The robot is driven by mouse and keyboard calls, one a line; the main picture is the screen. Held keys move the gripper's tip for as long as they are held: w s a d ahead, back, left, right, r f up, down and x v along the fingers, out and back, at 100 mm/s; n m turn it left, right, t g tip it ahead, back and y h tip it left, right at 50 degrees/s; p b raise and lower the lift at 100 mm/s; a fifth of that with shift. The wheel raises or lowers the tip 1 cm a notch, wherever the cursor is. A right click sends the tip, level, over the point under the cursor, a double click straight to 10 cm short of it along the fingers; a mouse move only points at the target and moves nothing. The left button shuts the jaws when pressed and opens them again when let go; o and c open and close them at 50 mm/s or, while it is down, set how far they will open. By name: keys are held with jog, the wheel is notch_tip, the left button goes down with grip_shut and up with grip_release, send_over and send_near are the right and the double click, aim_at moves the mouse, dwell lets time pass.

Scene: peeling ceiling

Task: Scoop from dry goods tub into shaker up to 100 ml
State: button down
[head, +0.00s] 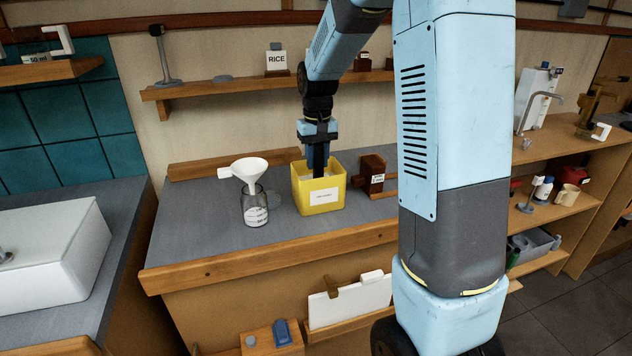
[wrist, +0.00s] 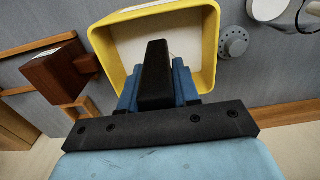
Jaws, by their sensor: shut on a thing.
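The yellow dry goods tub (head: 321,205) stands on the grey counter with a white label on its front. In the wrist view, the tub (wrist: 211,48) opens below my gripper, with pale contents partly showing. My gripper (head: 318,160) points down into the tub's mouth. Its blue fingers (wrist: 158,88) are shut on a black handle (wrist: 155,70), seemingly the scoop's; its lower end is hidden. The clear shaker (head: 256,212) stands left of the tub, upright, with white markings. A white funnel (head: 249,172) sits in its mouth. I cannot tell the shaker's fill level.
A dark red-brown wooden block-like holder (head: 372,174) stands just right of the tub. A small grey round object (wrist: 233,41) lies beside the tub. A shelf (head: 205,88) with a RICE card (head: 276,60) runs behind. The counter in front of the shaker is clear.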

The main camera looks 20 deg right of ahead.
jog(key=shift+r, duration=6.95)
